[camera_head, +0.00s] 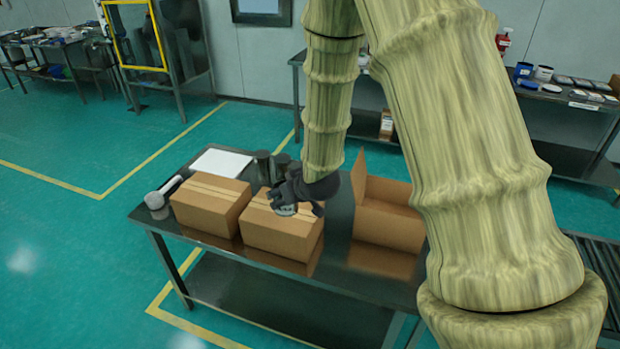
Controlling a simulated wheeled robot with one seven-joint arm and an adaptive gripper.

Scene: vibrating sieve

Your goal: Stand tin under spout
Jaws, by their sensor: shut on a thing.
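My gripper (292,205) is over the middle closed carton on the steel table. It is shut on a small, pale metallic round thing that looks like a tin (285,211). The dark fingers hide most of the tin, so I cannot tell its tilt or whether it touches the carton top. I cannot make out a spout in this view. Dark grey cylinders (263,162) stand on the table just behind my gripper; I cannot tell what they are.
Two closed cartons, left (208,207) and middle (270,232), stand on the steel table (335,279). An open carton (388,218) is to the right. A pale scoop-like thing (155,200) and a white flat sheet (222,161) lie at left. Stocked benches stand behind.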

